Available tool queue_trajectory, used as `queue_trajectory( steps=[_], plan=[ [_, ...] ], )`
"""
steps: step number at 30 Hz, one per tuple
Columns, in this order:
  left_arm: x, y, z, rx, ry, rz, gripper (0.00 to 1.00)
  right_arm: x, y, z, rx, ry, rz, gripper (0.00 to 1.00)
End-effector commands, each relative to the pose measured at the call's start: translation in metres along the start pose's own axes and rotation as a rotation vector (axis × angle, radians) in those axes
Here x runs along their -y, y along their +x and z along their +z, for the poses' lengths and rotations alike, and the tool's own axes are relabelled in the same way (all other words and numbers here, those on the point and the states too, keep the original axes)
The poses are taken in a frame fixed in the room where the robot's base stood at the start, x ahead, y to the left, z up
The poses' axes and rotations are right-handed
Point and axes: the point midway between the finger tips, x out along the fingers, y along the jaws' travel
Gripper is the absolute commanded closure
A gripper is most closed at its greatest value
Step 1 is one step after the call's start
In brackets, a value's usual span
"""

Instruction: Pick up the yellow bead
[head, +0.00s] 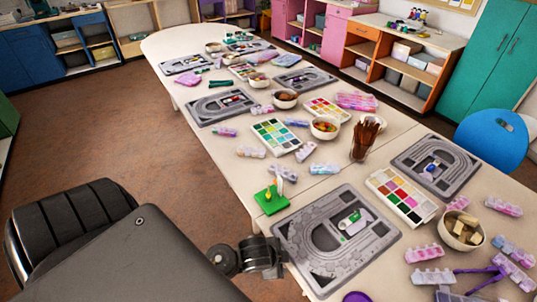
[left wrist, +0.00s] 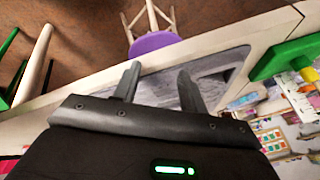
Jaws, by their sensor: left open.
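A small yellow bead (head: 268,193) shows on the green board (head: 271,204) near the table's left edge in the head view. It seems to be at a pale upright peg; I cannot tell whether it is around the peg or beside it. My left gripper (head: 268,257) is below the green board in the picture, by the table's edge, apart from the bead. In the left wrist view my left gripper (left wrist: 159,84) is open with nothing between its fingers. The green board (left wrist: 285,57) is at the upper right there. My right gripper is not in view.
A grey bead tray (head: 300,262) lies just right of my left gripper. A white palette (head: 387,203), pastel bead boxes, bowls and a cup of brown sticks (head: 366,140) crowd the table. A purple stool (left wrist: 152,42) stands below the table edge.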

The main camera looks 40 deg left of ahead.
Motion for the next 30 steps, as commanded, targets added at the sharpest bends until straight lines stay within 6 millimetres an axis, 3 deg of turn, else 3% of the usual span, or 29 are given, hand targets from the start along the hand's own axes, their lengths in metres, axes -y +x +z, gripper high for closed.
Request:
queue_trajectory(
  steps=[1, 6, 10, 14, 18, 21, 24, 30],
  plan=[
    [0.013, -0.009, -0.019, -0.035, 0.133, -0.02, 0.58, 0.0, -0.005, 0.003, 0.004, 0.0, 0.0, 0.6],
    [0.046, -0.043, -0.073, -0.127, 0.681, -0.097, 0.58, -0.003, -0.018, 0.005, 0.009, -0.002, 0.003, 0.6],
    [0.073, -0.042, -0.083, -0.13, 1.178, -0.123, 0.58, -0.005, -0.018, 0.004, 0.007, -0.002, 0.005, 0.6],
    [0.118, -0.049, -0.065, -0.053, 1.707, -0.088, 0.58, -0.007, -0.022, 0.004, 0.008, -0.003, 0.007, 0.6],
    [0.171, -0.065, -0.025, 0.067, 2.108, 0.034, 0.58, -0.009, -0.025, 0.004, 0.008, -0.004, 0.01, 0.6],
    [0.198, -0.077, -0.002, 0.131, 2.262, 0.122, 0.58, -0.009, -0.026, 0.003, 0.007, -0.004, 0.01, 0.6],
    [0.212, -0.085, 0.011, 0.164, 2.339, 0.18, 0.58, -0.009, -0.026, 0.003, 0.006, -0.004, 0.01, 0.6],
    [0.217, -0.085, 0.017, 0.175, 2.368, 0.205, 0.58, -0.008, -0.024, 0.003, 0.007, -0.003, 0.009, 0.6]
  ],
)
